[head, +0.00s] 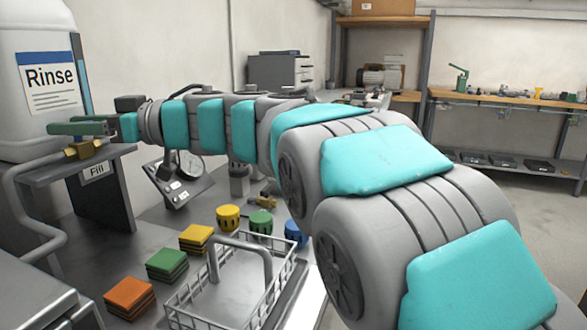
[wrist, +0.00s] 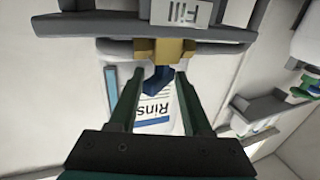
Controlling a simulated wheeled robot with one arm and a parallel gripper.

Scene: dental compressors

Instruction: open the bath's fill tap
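The fill tap has a brass body (head: 85,149) on a grey bracket above the "Fill" label (head: 97,170). In the wrist view the brass body (wrist: 165,50) shows at the top centre, with a blue lever (wrist: 157,80) hanging from it. My gripper (wrist: 158,76) is open, with one green finger on each side of the lever. Gaps seem to show between the lever and both fingers.
The white "Rinse" container (head: 35,120) stands close behind the tap. A grey pipe (head: 22,205) curves down from the tap at the left. Below my arm are a wire basket (head: 175,308), coloured pad stacks (head: 167,263), round knobs (head: 228,216) and a gauge (head: 188,165).

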